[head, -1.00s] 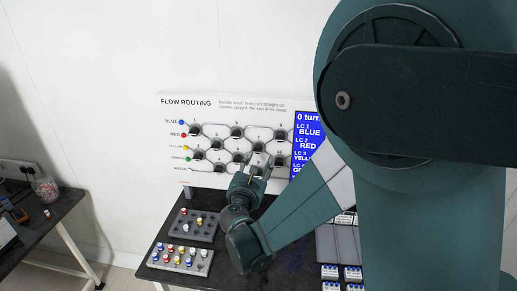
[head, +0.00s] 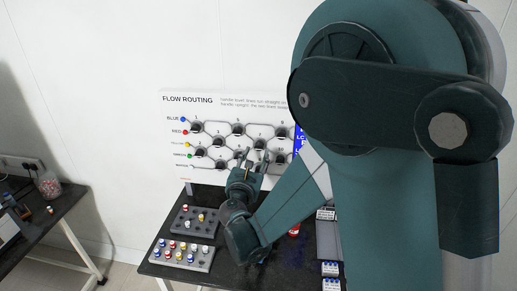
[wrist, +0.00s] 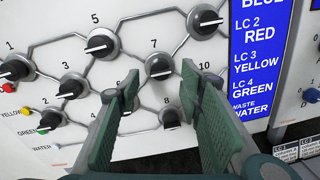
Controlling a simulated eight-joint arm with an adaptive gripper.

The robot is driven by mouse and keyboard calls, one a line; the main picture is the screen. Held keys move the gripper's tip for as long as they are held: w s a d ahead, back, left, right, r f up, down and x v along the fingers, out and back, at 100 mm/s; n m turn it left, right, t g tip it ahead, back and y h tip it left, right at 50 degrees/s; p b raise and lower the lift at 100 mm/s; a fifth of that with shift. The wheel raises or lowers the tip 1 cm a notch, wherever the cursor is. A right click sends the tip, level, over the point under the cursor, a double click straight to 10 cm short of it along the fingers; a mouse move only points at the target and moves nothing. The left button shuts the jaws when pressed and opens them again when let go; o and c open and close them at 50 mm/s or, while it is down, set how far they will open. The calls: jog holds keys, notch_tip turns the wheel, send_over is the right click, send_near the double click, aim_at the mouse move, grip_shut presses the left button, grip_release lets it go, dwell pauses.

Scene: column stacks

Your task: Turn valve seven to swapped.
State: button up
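My gripper (wrist: 160,78) is open, one finger on each side, with nothing gripped. In the head view my gripper (head: 250,160) is in front of the lower middle of the flow routing board (head: 190,107), close to valve seven (head: 260,144).
Valve five (wrist: 102,43) is up and left of valve seven, and another knob (wrist: 170,118) sits below it. My right finger partly covers the valve ten area. A blue display (wrist: 264,70) lists line colours. Trays of coloured pegs (head: 182,259) lie on the dark table.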

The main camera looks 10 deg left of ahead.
aim_at(258, 149)
jog(key=shift+w+d+p, duration=0.2)
jog(key=shift+w+p, duration=0.1)
jog(key=shift+w, duration=2.55)
jog(key=shift+c, duration=0.7)
jog(key=c, duration=0.8)
